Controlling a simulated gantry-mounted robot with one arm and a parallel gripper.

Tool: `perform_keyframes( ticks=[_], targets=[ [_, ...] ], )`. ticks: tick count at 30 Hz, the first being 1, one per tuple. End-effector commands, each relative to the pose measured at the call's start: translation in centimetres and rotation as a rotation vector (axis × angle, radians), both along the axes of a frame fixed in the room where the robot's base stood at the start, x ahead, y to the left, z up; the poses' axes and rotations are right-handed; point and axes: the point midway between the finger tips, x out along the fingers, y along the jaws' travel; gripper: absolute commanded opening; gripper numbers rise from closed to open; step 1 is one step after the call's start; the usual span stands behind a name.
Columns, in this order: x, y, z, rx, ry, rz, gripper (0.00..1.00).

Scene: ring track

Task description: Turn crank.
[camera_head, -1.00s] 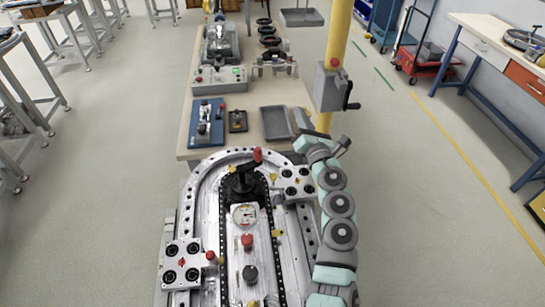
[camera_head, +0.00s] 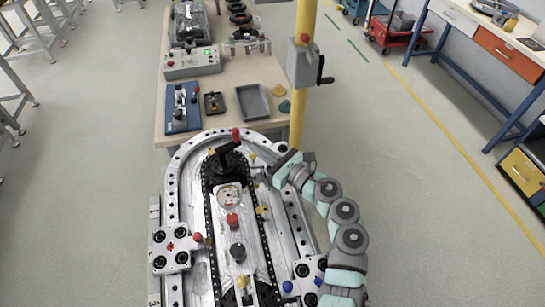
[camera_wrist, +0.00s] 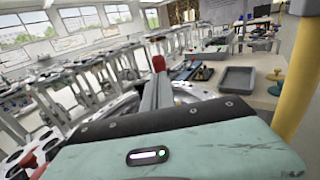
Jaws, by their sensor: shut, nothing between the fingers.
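The crank (camera_head: 229,160) has a black hub and arm with an upright red handle (camera_head: 235,135), at the far curved end of the silver ring track (camera_head: 180,165). In the wrist view, the red handle (camera_wrist: 158,63) stands just beyond the teal wrist body. My gripper (camera_head: 268,174) is at the track's right side, right of the crank and slightly nearer, apparently apart from it. It is shut and empty.
A carriage plate (camera_head: 172,247) sits on the left of the track, another (camera_head: 310,270) at lower right partly behind my arm. A gauge (camera_head: 229,195) lies between them. A yellow post (camera_head: 299,110) with a grey crank box (camera_head: 304,64) and a workbench (camera_head: 222,93) stand beyond.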

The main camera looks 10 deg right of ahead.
Motion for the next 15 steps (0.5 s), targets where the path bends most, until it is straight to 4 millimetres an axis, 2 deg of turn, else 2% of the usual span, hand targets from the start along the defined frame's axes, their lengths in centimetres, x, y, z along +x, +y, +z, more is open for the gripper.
perform_keyframes(
  ticks=[3, 7, 15],
  targets=[
    [1.7, 1.6, 0.2, 0.004, 0.001, 0.002, 0.0],
    [2.9, 2.7, 0.1, 0.003, 0.001, 0.002, 0.0],
    [3.8, 3.5, 0.0, 0.0, 0.0, 0.002, 0.0]
  ],
)
